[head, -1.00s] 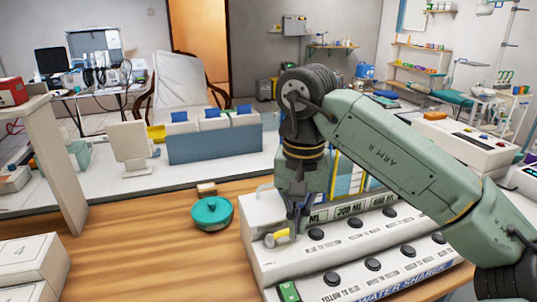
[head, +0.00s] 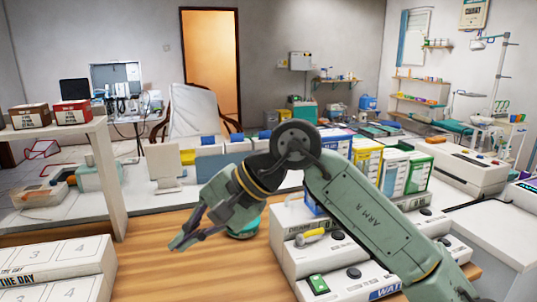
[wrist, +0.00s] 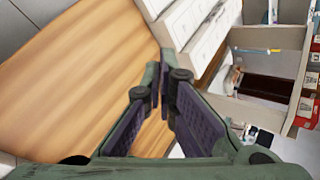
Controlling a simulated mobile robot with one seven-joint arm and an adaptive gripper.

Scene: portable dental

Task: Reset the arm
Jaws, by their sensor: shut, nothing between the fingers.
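My green-grey arm, marked "ARM A" (head: 378,210), reaches up from the lower right of the head view and bends over at the elbow. My gripper (head: 180,241) hangs over the bare wooden desk (head: 150,265), left of the water shaker, and points down and left. Its fingers are closed together and hold nothing. The wrist view also shows the gripper (wrist: 163,62) shut, its dark-padded fingers empty, with wooden desktop to their left.
White boxes (head: 60,275) stand at front left. Desk between them is clear.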

